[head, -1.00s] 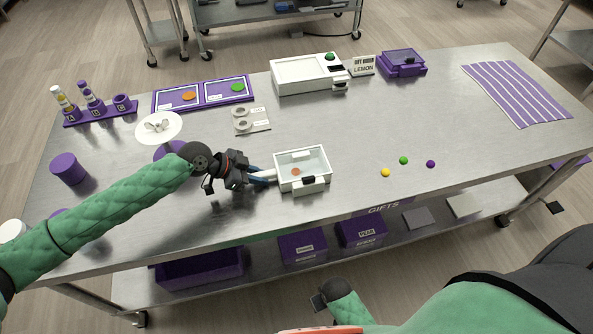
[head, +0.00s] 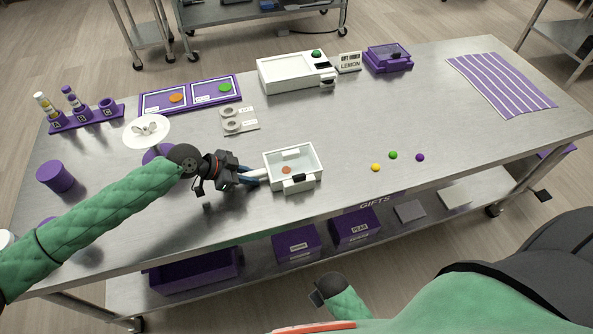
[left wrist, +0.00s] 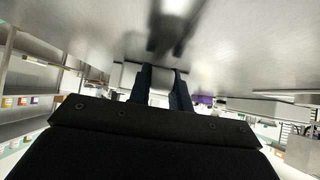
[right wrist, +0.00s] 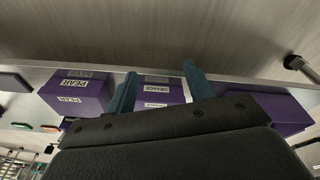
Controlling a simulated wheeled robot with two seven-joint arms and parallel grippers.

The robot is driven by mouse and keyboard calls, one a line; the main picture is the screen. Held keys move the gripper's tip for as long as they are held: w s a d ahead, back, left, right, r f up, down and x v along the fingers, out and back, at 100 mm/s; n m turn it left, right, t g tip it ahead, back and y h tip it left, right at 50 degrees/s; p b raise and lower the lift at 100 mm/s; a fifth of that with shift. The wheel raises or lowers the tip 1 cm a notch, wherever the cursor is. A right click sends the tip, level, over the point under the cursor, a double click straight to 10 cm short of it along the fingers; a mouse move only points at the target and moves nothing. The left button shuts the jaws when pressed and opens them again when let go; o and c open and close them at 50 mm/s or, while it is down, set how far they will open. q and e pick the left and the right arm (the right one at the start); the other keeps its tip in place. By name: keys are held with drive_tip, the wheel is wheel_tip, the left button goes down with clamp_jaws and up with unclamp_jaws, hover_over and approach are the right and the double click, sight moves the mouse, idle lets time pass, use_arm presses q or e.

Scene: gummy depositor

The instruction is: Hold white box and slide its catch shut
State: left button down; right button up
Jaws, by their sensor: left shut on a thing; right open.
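The small white box (head: 308,184) stands upright near the table's front edge, with a clear top. An orange gummy shows inside it. Its dark catch (head: 299,178) is on the front side facing me; I cannot tell its exact position. My left gripper (head: 257,177) is shut on the box's left side. In the left wrist view its fingers (left wrist: 161,88) close on a pale part. My right gripper (head: 316,297) is low in front of the table, apart from the box. Its fingers (right wrist: 158,88) are open and empty in the right wrist view.
Yellow (head: 376,167), green (head: 393,155) and purple (head: 420,157) gummies lie right of the box. A white machine (head: 285,73) stands behind. Purple bins, including the pear bin (head: 355,228), sit on the lower shelf. The table's right middle is mostly clear.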

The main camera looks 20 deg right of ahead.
sight(300, 177)
drive_tip(key=w+d+r+n+t+h, duration=0.2)
drive_tip(key=w+d+r+n+t, duration=0.15)
drive_tip(key=r+n, duration=0.6)
drive_tip(key=w+d+r+n+t+h, duration=0.1)
drive_tip(key=w+d+r+n+t, duration=0.2)
drive_tip(key=r+n, duration=0.7)
drive_tip(key=w+d+r+n+t+h, duration=0.25)
drive_tip(key=r+n+t, duration=0.3)
drive_tip(key=r, duration=0.85)
drive_tip(key=w+a+r+n+t+y, duration=0.2)
drive_tip(key=a+n+y, duration=0.1)
drive_tip(key=a+n, duration=0.15)
drive_tip(key=w+a+r+n+t+y, duration=0.2)
drive_tip(key=a+n, duration=0.1)
drive_tip(key=a, duration=0.3)
drive_tip(key=shift+w+d, duration=0.15)
drive_tip(key=shift+w, duration=5.5)
